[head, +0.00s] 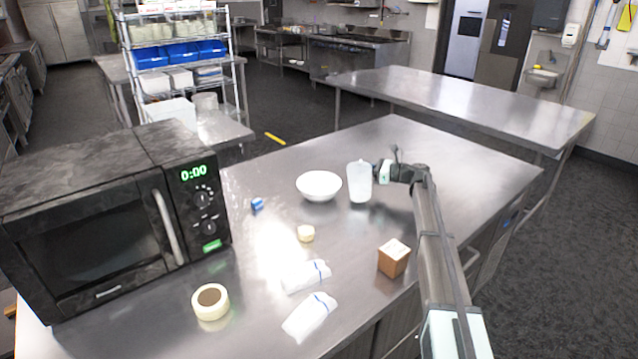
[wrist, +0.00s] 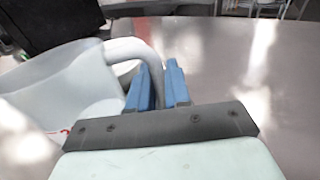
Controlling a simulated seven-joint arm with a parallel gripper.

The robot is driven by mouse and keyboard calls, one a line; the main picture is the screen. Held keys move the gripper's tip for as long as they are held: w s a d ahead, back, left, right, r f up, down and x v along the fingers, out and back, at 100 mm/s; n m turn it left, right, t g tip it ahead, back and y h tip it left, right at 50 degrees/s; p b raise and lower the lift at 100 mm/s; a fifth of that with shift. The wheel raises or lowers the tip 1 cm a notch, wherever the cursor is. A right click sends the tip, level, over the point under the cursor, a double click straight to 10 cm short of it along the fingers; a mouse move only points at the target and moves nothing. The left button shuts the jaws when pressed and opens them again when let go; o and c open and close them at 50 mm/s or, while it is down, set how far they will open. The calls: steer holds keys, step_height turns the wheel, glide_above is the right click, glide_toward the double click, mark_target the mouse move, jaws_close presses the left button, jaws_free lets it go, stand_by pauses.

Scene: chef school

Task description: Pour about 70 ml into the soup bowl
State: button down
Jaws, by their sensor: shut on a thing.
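A white soup bowl (head: 319,186) sits on the steel table. A translucent pale jug (head: 359,182) is just right of the bowl and looks upright. My gripper (head: 381,171) is at the jug's right side. In the wrist view, my gripper (wrist: 162,88) has its blue fingers shut on the handle of the jug (wrist: 65,85). I cannot tell whether the jug's base touches the table, or how much liquid is inside. The inside of the bowl looks plain white.
A black microwave (head: 110,215) stands at the left. The table behind the jug is clear.

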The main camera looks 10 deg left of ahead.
steer(key=shift+a+r+h, duration=0.35)
steer(key=shift+h, duration=0.15)
steer(key=shift+w+a+r+n+g+h, duration=0.1)
steer(key=shift+a+r+n+g+h, duration=0.4)
steer(key=shift+h, duration=1.15)
steer(key=shift+a+r+n+g+h, duration=0.1)
steer(key=shift+a+r+h, duration=0.45)
steer(key=shift+h, duration=1.05)
steer(key=shift+w+a+r+n+g+h, duration=0.1)
steer(key=shift+a+r+n+g+h, duration=0.15)
steer(key=shift+a+h, duration=0.95)
steer(key=shift+d+h, duration=0.4)
steer(key=shift+h, duration=0.15)
steer(key=shift+a+r+g+h, duration=0.1)
steer(key=shift+r+g+h, duration=0.2)
steer(key=shift+h, duration=0.5)
steer(key=shift+a+r+p, duration=0.1)
steer(key=shift+p, duration=0.2)
steer(key=shift+a, duration=0.1)
steer(key=shift+a+f+g+h+p, duration=0.3)
steer(key=shift+a+h+p, duration=0.4)
steer(key=shift+h, duration=0.3)
